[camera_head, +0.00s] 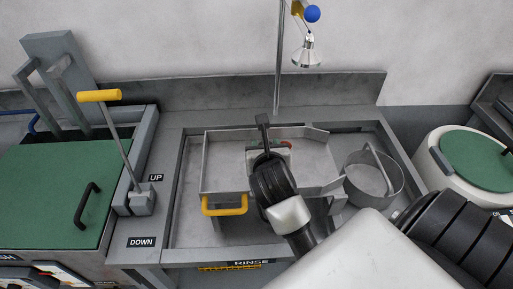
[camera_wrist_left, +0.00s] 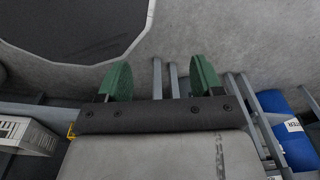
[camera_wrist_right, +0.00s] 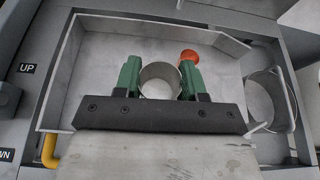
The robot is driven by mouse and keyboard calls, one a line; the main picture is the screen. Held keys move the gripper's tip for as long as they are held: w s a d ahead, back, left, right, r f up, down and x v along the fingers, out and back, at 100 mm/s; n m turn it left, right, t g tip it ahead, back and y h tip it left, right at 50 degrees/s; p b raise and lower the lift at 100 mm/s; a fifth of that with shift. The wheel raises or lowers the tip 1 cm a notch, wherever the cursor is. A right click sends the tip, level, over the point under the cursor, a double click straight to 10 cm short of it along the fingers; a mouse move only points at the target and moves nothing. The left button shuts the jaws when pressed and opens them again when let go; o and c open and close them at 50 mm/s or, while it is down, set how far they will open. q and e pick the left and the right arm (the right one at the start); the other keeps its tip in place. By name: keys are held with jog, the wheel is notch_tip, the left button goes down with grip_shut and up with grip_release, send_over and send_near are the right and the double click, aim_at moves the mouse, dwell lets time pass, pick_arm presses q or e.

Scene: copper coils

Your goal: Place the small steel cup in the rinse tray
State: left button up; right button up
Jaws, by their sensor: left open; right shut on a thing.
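The small steel cup (camera_wrist_right: 160,78) shows as a round, pale rim in the right wrist view. My right gripper (camera_wrist_right: 160,82) is shut on it, one green finger on each side. Cup and gripper are over the steel tray (camera_wrist_right: 90,62), inside its walls as seen from above; I cannot tell whether the cup touches the tray floor. In the head view the tray (camera_head: 225,172) has a yellow handle and sits in the recess labelled RINSE; my right arm hides the cup there. My left gripper (camera_wrist_left: 161,80) is open and empty, away from the tray.
An orange-red knob (camera_wrist_right: 188,56) is close beside the cup. A round steel pot with a bar handle (camera_head: 373,182) stands right of the tray. A yellow-handled lever (camera_head: 120,140) and green-lidded tank (camera_head: 45,195) are at left. A lamp-like fixture (camera_head: 307,52) hangs above.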

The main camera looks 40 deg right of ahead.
jog(key=w+d+f, duration=0.1)
jog(key=w+f, duration=0.1)
jog(key=w, duration=0.1)
jog(key=w+d+f+p, duration=0.1)
jog(key=w+f, duration=0.1)
jog(key=w, duration=0.2)
jog(key=w+d+f, duration=0.1)
jog(key=w+f, duration=0.1)
jog(key=w, duration=0.2)
jog(key=shift+d+f+p, duration=0.1)
jog(key=shift+f+p, duration=0.1)
jog(key=shift+p, duration=0.1)
jog(key=shift+w+f, duration=0.15)
jog(key=shift+w, duration=0.05)
notch_tip(320, 180, down, 3)
jog(key=shift+f, duration=0.5)
pick_arm(q)
jog(key=shift+s+d+r, duration=0.1)
jog(key=shift+s+r, duration=0.7)
jog(key=shift+r, duration=0.2)
jog(key=shift+s+f, duration=0.1)
pick_arm(e)
jog(key=o, duration=0.9)
jog(key=shift+f, duration=0.1)
